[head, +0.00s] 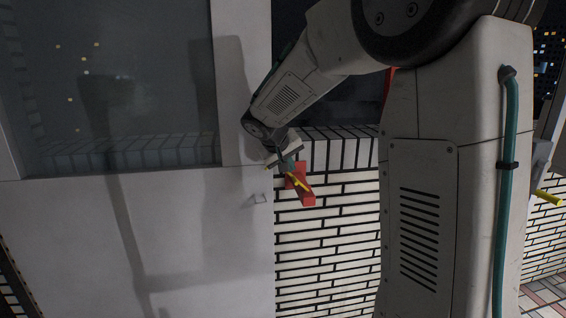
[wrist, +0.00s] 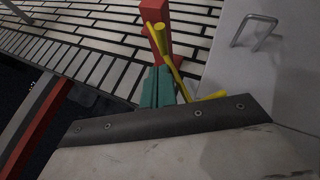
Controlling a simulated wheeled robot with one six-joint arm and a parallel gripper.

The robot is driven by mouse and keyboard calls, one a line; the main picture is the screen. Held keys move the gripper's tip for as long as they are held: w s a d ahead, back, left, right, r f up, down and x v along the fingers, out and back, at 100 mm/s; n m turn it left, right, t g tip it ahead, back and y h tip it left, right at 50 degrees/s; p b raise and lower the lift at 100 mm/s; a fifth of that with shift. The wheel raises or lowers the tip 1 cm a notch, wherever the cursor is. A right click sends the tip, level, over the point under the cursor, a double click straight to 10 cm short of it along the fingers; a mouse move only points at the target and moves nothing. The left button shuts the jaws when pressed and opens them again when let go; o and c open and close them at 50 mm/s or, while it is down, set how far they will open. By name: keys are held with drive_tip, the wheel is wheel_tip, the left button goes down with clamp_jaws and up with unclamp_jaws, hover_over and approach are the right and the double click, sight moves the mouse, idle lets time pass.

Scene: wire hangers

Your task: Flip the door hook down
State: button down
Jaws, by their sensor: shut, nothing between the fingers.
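The door hook is a yellow bar (wrist: 166,48) on a red bracket (wrist: 155,14) fixed to the brick wall. In the head view, the yellow bar (head: 299,183) crosses the red bracket (head: 305,196) beside the door edge. In the wrist view, the bar runs down beside my fingers, and a yellow end shows to their right. My gripper (wrist: 157,72) has teal fingers, shut and empty, close beside the bar; I cannot tell whether they touch. It also shows in the head view (head: 288,166). A grey metal staple (wrist: 255,28) stands on the white door, also in the head view (head: 259,198), apart from the hook.
The white door (head: 190,225) with a dark window (head: 130,80) fills the left of the head view. The white brick wall (head: 330,235) lies to its right. My arm hides much of the right side. Another yellow bar (head: 549,197) shows at the far right.

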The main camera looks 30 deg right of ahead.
drive_tip(key=a+f+n+h, duration=0.1)
drive_tip(key=f+h, duration=0.1)
drive_tip(key=w+a+f+n+g+h, duration=0.1)
drive_tip(key=a+f+h, duration=0.1)
drive_tip(key=w+a+f+h, duration=0.1)
drive_tip(key=f+h, duration=0.2)
drive_tip(key=shift+a+n+g, duration=0.3)
drive_tip(key=shift+n+g, duration=0.1)
drive_tip(key=shift+a+f, duration=0.15)
drive_tip(key=shift+f, duration=0.4)
drive_tip(key=shift+f, duration=0.15)
drive_tip(key=r, duration=0.4)
drive_tip(key=shift+s+a+r, duration=0.3)
drive_tip(key=shift+r, duration=0.05)
drive_tip(key=f+v, duration=0.1)
drive_tip(key=v, duration=0.8)
drive_tip(key=shift+a, duration=0.45)
